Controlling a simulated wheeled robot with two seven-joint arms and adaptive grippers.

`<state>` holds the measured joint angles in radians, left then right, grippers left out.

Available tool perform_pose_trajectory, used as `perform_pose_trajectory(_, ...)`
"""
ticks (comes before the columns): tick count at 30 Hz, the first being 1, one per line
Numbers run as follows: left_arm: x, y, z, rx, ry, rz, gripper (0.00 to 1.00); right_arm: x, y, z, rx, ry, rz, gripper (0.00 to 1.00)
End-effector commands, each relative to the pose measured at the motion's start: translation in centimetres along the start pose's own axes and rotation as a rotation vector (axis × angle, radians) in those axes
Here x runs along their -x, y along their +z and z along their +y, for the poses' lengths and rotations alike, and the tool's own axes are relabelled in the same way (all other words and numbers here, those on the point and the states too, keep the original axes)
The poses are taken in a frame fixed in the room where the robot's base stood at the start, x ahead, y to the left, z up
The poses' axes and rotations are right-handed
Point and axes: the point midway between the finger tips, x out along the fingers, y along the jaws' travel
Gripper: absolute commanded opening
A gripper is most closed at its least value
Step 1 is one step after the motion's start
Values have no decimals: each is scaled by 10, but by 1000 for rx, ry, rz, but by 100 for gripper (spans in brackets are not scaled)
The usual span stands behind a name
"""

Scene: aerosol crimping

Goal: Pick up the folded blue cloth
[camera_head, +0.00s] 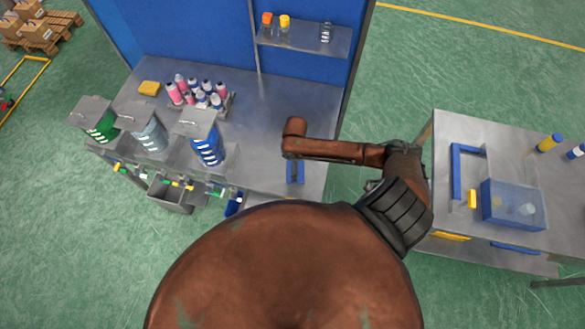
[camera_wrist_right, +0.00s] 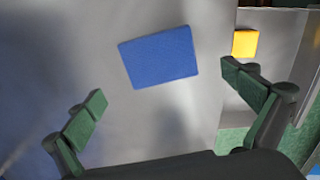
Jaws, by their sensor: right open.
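The folded blue cloth (camera_wrist_right: 159,57) lies flat on a grey metal surface in the right wrist view, slightly tilted in the picture. My right gripper (camera_wrist_right: 167,90) is open, with one green-padded finger at each side of the picture. The cloth is ahead of and between the fingers, not touched by them. In the head view a blue patch (camera_head: 297,172) shows at the bench's front right, partly covered by my right arm; it looks like the cloth. My right gripper is hidden there under the arm. My left gripper is in neither view.
A side table (camera_head: 460,128) at right holds a blue clear box (camera_head: 513,205). The bench top behind my arm is clear.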

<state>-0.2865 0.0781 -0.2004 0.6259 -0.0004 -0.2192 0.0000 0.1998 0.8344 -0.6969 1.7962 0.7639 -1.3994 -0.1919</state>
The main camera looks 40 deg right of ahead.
Motion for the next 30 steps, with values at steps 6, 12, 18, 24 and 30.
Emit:
perform_pose_trajectory(6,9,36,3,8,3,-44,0,-26,0,0,-2,-4,-3,100)
perform_pose_trajectory(12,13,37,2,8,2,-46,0,-53,1,2,-2,-1,-2,100)
perform_pose_trajectory(18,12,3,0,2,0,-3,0,-60,1,2,0,0,-1,100)
perform_pose_trajectory(24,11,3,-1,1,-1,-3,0,-60,1,2,0,1,-1,94)
perform_pose_trajectory(30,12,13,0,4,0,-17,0,-60,1,2,0,1,-1,81)
